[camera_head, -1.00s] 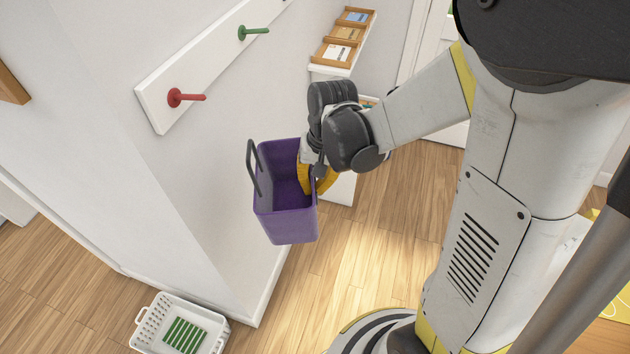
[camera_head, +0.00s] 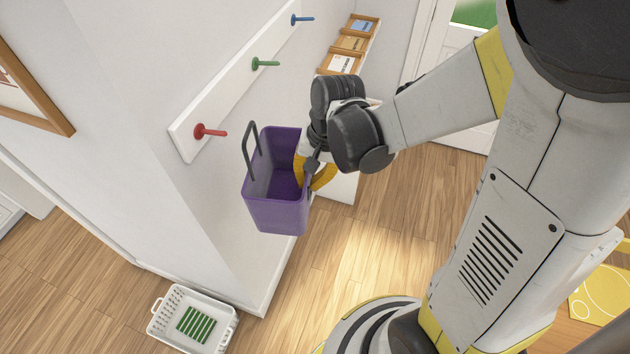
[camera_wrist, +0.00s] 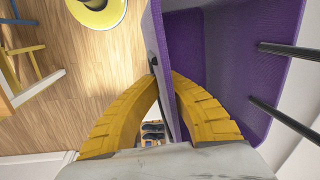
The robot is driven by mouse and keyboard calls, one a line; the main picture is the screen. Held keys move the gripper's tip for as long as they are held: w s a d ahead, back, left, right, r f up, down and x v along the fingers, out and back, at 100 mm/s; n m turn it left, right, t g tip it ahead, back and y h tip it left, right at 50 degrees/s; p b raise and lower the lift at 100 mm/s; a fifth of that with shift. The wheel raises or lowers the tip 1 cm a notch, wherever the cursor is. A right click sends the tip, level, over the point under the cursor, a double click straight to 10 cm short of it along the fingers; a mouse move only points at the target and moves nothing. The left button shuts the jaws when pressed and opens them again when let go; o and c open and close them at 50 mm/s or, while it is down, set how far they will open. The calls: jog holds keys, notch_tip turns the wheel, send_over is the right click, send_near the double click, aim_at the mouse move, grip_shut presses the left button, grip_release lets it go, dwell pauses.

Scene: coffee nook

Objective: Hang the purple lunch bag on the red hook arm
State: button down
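The purple lunch bag (camera_head: 278,208) is an open-topped bag with a dark loop handle (camera_head: 250,148) standing up on its far left side. My gripper (camera_head: 310,184) has yellow fingers and is shut on the bag's near right wall, holding it in the air. In the wrist view the fingers (camera_wrist: 165,82) pinch that purple wall (camera_wrist: 161,70) from both sides. The red hook arm (camera_head: 212,132) sticks out from the white rail on the wall, above and left of the bag. The handle is to the right of the hook and slightly lower, apart from it in the picture.
A green hook (camera_head: 265,63) and a blue hook (camera_head: 302,19) are farther along the white rail (camera_head: 190,148). A white basket (camera_head: 158,331) with a green-striped bottom stands on the floor below. A shelf with wooden trays (camera_head: 347,64) is behind my wrist.

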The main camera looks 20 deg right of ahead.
jog(key=shift+w+a+f+p, duration=0.1)
jog(key=shift+w+a, duration=0.8)
jog(key=shift+a, duration=0.3)
jog(key=shift+w+a+f+p, duration=0.1)
jog(key=shift+w+a+p, duration=0.05)
jog(key=shift+w+a, duration=0.9)
jog(key=shift+w+a+f+p, duration=0.1)
jog(key=shift+w+a, duration=0.7)
jog(key=shift+a, duration=0.5)
jog(key=shift+w+a+f+b, duration=0.45)
jog(key=shift+f+b, duration=0.2)
jog(key=shift+b, duration=0.3)
jog(key=c, duration=1.5)
grip_release()
jog(key=shift+c, duration=0.2)
jog(key=shift+r, duration=0.1)
